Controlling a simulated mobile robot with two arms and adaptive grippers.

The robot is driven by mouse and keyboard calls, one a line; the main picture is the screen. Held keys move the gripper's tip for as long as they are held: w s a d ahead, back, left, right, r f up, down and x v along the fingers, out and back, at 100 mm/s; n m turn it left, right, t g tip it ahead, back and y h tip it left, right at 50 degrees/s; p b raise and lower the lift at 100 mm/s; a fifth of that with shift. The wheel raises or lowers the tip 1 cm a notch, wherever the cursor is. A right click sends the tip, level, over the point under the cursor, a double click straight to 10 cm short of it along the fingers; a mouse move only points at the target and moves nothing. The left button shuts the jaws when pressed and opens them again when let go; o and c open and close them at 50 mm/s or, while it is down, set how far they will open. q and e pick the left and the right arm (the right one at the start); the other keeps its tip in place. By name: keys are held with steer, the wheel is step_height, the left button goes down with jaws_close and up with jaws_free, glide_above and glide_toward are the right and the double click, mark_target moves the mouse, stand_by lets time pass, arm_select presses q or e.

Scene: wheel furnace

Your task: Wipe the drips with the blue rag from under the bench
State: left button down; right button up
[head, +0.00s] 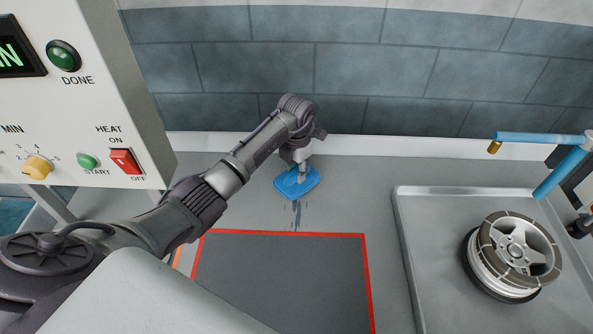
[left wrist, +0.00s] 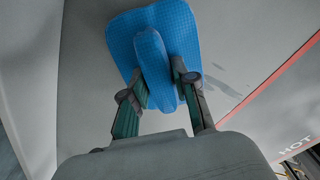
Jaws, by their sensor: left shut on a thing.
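The blue rag (head: 284,186) lies on the grey bench top (head: 240,215) near the back wall. My left gripper (head: 301,174) is shut on the rag, pinching a raised fold of it from above. In the left wrist view the rag (left wrist: 124,38) spreads out flat around the fold, and my left gripper (left wrist: 160,92) has a finger on each side of the fold. Dark drips (head: 297,214) run on the bench from the rag toward the red-edged dark mat. Some drips (left wrist: 225,85) also show beside the rag in the left wrist view. My right gripper is not in view.
A red-bordered dark mat (head: 285,280) lies in front of the drips. A control box (head: 80,95) with buttons stands at the left. A metal tray (head: 425,260) at the right holds a wheel (head: 512,252), with a blue pipe (head: 540,138) above.

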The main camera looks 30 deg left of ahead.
arm_select(q)
steer(key=shift+f+b, duration=0.45)
steer(key=shift+f, duration=0.15)
